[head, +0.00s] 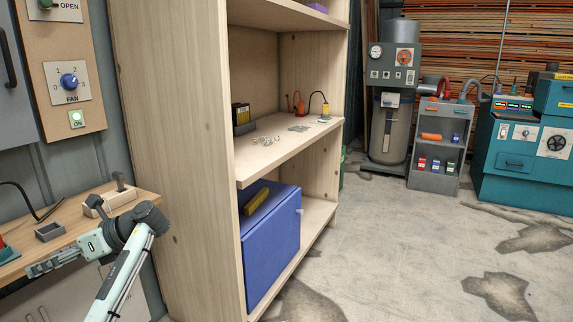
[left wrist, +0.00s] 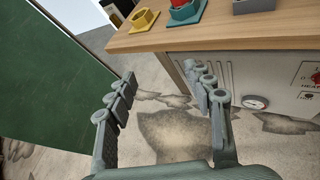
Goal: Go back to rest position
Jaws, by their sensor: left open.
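My left gripper (head: 48,264) is at the lower left of the head view, by the front edge of the wooden workbench (head: 66,237). In the left wrist view its two fingers (left wrist: 166,90) stand wide apart with only floor between them, so it is open and empty. The bench top (left wrist: 180,37) shows above the fingers in that view. My right gripper does not show in either view.
A wooden shelf (head: 180,130) with a blue box (head: 272,245) stands right of my left arm. A switch panel (head: 65,75) is on the wall. A green panel (left wrist: 45,90) is left of the fingers. Open floor (head: 420,260) lies to the right.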

